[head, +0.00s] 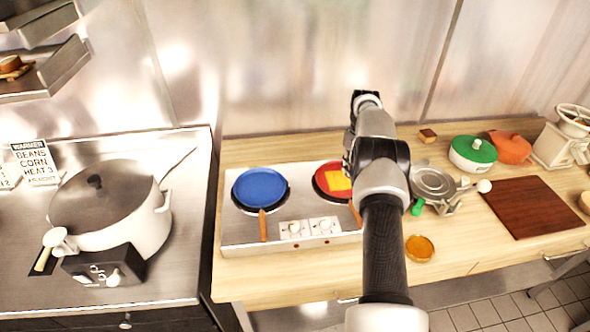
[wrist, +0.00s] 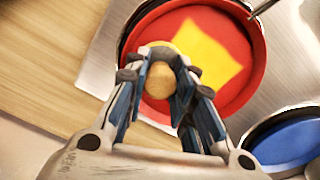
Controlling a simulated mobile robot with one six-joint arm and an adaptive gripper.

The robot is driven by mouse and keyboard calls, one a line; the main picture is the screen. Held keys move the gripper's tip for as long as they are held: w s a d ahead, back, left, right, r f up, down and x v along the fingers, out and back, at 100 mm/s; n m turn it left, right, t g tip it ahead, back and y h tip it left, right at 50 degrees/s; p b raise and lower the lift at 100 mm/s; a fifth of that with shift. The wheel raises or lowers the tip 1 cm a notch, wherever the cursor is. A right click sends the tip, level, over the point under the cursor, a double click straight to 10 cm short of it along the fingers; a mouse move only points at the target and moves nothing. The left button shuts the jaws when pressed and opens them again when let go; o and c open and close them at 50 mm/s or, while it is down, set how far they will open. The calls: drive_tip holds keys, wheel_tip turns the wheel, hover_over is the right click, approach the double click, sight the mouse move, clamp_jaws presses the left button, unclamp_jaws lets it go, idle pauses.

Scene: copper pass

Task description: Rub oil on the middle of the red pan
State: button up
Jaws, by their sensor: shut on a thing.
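The red pan (head: 325,187) sits on the right burner of the hob, partly hidden by my arm in the head view. It fills the upper part of the wrist view (wrist: 183,28). A flat yellow patch (wrist: 210,55) lies on its floor; it also shows in the head view (head: 339,181). My gripper (wrist: 165,72) is shut on a small round tan thing (wrist: 160,80) with a yellow edge. It is over the pan, beside the yellow patch in the wrist view; I cannot tell whether it touches the pan. A small dish of amber liquid (head: 420,248) stands on the counter.
A blue pan (head: 261,188) sits on the left burner. Right of my arm are a metal press (head: 434,182), a green-lidded pot (head: 472,153), an orange pot (head: 511,147) and a brown board (head: 533,207). A large lidded pot (head: 150,222) stands far left.

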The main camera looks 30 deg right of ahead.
drive_tip(key=shift+d+r, duration=0.15)
drive_tip(key=shift+w+a, duration=0.1)
drive_tip(key=shift+a, duration=0.3)
drive_tip(key=shift+w+a, duration=0.2)
drive_tip(key=shift+a, duration=0.5)
drive_tip(key=shift+w+a, duration=0.2)
drive_tip(key=shift+a, duration=0.45)
wheel_tip(320, 180, up, 6)
drive_tip(key=s+p, duration=0.1)
drive_tip(key=p, duration=0.2)
drive_tip(key=shift+a+r, duration=0.15)
drive_tip(key=shift+r, duration=0.1)
drive_tip(key=shift+r+p, duration=0.1)
drive_tip(key=shift+p, duration=0.2)
drive_tip(key=r+p, duration=0.2)
drive_tip(key=r, duration=0.1)
drive_tip(key=shift+s, duration=0.35)
